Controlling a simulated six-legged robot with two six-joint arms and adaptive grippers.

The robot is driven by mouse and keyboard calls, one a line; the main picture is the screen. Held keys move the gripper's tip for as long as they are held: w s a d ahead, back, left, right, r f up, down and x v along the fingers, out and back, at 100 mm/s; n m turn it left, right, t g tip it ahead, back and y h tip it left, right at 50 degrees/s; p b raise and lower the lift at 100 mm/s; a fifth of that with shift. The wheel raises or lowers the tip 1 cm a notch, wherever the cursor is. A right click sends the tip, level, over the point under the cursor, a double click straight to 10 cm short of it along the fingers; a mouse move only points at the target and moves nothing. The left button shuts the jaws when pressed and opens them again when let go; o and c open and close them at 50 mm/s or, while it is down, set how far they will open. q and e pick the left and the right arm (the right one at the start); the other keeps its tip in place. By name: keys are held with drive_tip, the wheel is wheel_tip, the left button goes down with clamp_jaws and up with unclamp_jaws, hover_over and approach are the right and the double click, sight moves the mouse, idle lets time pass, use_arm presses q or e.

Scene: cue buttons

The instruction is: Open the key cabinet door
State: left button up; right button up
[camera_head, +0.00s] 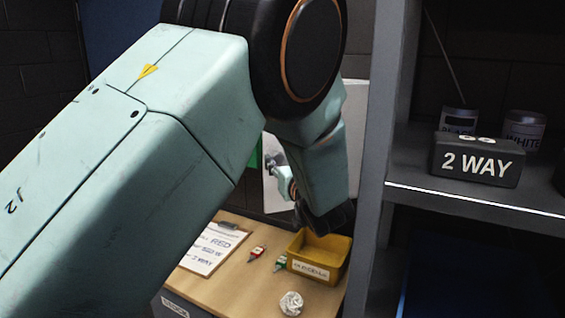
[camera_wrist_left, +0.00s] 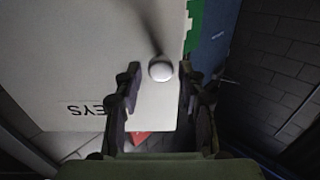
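My left gripper (camera_wrist_left: 159,77) is open, one finger on each side of the knob, with a visible gap on both sides. In the head view my left arm covers most of the cabinet; a pale part of it (camera_head: 271,198) shows beside the wrist. The door looks shut. My right gripper is not in view.
A grey shelf (camera_head: 470,205) at right holds a "2 WAY" box (camera_head: 477,160) and two cans.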

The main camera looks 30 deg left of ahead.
use_arm(q)
drive_tip(key=shift+o, duration=0.6)
wheel_tip(320, 180, up, 10)
drive_tip(key=shift+c, duration=0.2)
